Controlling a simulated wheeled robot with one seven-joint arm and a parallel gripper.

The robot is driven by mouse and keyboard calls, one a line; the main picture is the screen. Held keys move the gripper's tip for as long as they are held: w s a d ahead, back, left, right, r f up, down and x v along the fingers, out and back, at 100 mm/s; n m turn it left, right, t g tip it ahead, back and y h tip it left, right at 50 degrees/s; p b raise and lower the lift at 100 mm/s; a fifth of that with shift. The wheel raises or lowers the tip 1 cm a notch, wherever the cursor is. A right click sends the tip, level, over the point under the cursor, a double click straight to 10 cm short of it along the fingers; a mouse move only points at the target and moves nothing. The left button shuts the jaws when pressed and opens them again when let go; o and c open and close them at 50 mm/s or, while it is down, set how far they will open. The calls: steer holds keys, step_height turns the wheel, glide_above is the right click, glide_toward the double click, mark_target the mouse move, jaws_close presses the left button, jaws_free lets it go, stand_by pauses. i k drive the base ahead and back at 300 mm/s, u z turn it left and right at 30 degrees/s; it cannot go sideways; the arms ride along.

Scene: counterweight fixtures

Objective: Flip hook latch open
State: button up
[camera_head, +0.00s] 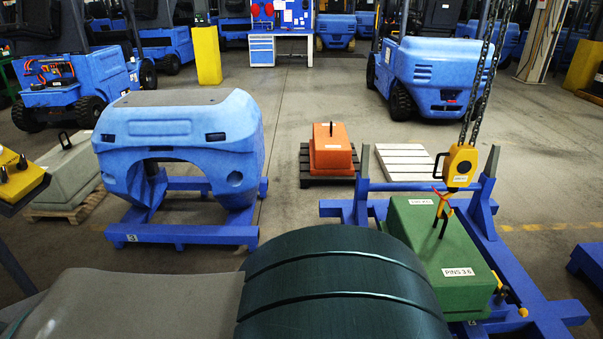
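A yellow hook block (460,166) hangs on two dark chains at the right. Below it, an orange-yellow hook (446,205) hangs over the green counterweight (440,252). A thin red piece, perhaps the latch (440,190), shows at the hook's upper part; it is too small to tell whether it is open or shut. A black lifting handle (444,226) rises from the counterweight top beside the hook; I cannot tell whether the hook passes through it. A black looped handle sticks out left of the block. My gripper is not in view.
The green counterweight sits in a blue frame (550,312). A blue forklift body (180,125) stands on a frame at left. An orange counterweight (331,150) on a dark pallet and an empty pale pallet (402,160) stand behind. Open floor lies beyond.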

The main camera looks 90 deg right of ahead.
mark_target(435, 191)
steer(key=i, duration=0.45)
steer(key=z, duration=2.65)
steer(key=i, duration=2.25)
steer(key=z, duration=3.45)
steer(key=i, duration=0.5)
